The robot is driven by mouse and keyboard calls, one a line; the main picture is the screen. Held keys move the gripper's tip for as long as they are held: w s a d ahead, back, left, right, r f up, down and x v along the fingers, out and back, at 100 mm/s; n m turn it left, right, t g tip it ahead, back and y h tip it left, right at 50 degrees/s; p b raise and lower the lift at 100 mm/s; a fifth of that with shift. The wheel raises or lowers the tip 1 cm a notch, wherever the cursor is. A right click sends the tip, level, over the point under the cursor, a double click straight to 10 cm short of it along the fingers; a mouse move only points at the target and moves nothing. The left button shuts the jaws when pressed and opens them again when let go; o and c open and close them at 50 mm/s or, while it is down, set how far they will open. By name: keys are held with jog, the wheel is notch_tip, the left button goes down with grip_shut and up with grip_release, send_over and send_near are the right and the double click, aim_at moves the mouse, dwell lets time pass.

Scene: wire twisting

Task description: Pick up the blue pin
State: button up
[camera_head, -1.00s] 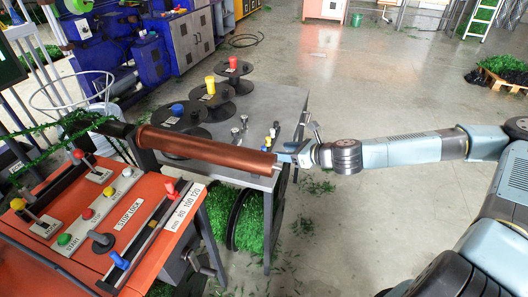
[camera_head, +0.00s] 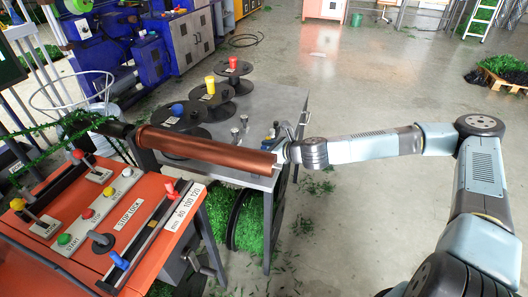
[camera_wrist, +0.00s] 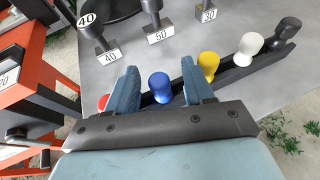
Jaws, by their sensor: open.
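In the wrist view my gripper (camera_wrist: 158,92) is open, with one blue finger to each side of the blue pin. The fingers look apart from it, and I cannot tell their height relative to its head. In the head view my gripper (camera_head: 284,149) is at the table's right front edge, partly hidden by the copper tube's end and my wrist.
A copper tube (camera_head: 205,150) reaches across the table's front beside my gripper. Spools with blue (camera_head: 178,109), yellow (camera_head: 209,85) and red (camera_head: 233,62) tops stand on the table (camera_head: 262,100). An orange control panel (camera_head: 150,193) is at left.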

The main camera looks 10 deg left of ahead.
jog(key=shift+c, duration=0.5)
grip_shut()
